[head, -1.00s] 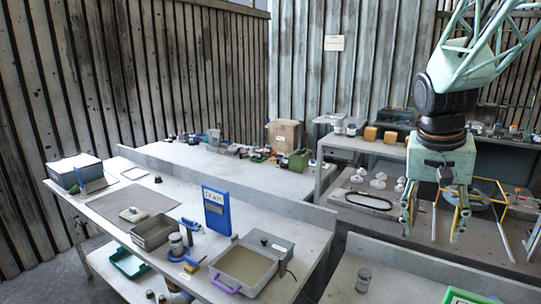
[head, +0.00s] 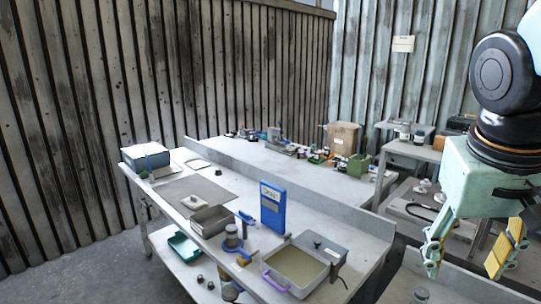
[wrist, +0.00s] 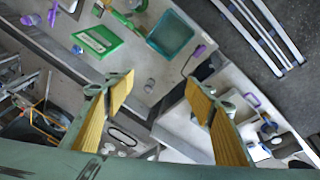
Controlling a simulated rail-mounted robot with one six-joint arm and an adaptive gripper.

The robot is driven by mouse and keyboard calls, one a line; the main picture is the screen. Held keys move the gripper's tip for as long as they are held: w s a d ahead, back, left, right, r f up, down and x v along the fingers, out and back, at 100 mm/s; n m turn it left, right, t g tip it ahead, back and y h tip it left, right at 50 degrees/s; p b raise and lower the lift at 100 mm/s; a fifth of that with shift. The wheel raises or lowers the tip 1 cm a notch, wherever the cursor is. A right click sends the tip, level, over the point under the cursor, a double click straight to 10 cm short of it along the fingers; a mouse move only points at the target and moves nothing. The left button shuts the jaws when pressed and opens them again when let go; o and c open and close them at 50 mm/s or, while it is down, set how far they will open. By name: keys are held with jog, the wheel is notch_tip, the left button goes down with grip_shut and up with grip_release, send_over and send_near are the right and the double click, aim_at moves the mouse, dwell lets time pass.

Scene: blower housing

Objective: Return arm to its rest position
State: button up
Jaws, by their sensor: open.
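My gripper (head: 470,255) is at the right edge of the head view, its two yellow-padded fingers spread apart and pointing down. It is empty. In the wrist view my gripper (wrist: 160,100) shows its fingers wide apart with nothing between them but the benches and floor below. My mint-green and black wrist fills the upper right of the head view; the rest of the arm is out of frame.
A long grey bench (head: 155,200) holds a blue stand (head: 272,208), a tray with a purple handle (head: 296,268) and a grey bin (head: 212,220). A cardboard box (head: 343,136) stands on the bench behind. Open floor (head: 70,275) lies at the left.

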jog(key=s+a+r+n+t+y, duration=0.1)
jog(key=s+a+n+y, duration=0.1)
jog(key=s+a, duration=0.9)
jog(key=shift+a+r+n+t, duration=0.25)
jog(key=shift+a+n+t, duration=0.05)
jog(key=shift+a, duration=0.15)
dwell(0.5)
